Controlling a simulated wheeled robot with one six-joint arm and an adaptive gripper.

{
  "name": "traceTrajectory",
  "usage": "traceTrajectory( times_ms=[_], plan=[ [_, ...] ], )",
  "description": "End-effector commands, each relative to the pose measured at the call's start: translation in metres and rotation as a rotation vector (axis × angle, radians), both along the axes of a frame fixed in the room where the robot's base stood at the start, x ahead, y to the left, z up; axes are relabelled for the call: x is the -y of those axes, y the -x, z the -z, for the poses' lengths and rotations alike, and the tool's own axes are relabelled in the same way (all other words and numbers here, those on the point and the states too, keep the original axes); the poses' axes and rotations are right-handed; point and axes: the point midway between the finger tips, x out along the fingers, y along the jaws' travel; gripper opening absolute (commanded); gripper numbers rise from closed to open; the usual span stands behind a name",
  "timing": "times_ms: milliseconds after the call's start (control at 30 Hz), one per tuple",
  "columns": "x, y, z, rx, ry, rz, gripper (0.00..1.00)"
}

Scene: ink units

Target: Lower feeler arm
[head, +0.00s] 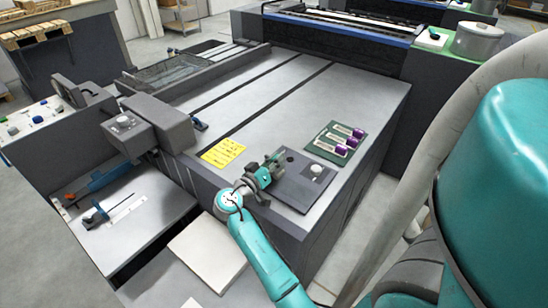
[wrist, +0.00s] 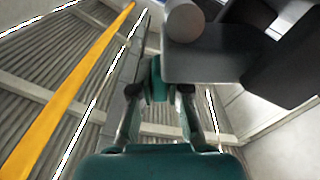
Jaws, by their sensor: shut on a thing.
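My gripper (head: 262,177) is at the near edge of the grey machine top, beside a dark grey panel (head: 297,199) with a round light knob (head: 317,170). In the wrist view the fingers (wrist: 158,90) are shut on a part between them. A flat dark grey piece (wrist: 208,66) with a light cylinder (wrist: 185,20) on it reaches in at the fingertips; I take it for the feeler arm. The fingers hide much of the gripped part, and I cannot tell its tilt.
A yellow note (head: 222,153) lies left of my gripper. A green tray (head: 336,142) with several purple-ended items lies to the right. A side table (head: 125,235) with tools stands at left. The middle of the machine top (head: 270,100) is clear.

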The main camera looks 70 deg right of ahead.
Motion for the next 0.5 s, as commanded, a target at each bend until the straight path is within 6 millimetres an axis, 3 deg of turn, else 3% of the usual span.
traceTrajectory(
  times_ms=[500],
  plan=[
    [-0.0009,0.0053,0.006,-0.011,-0.007,0.007,0.0]
  ],
)
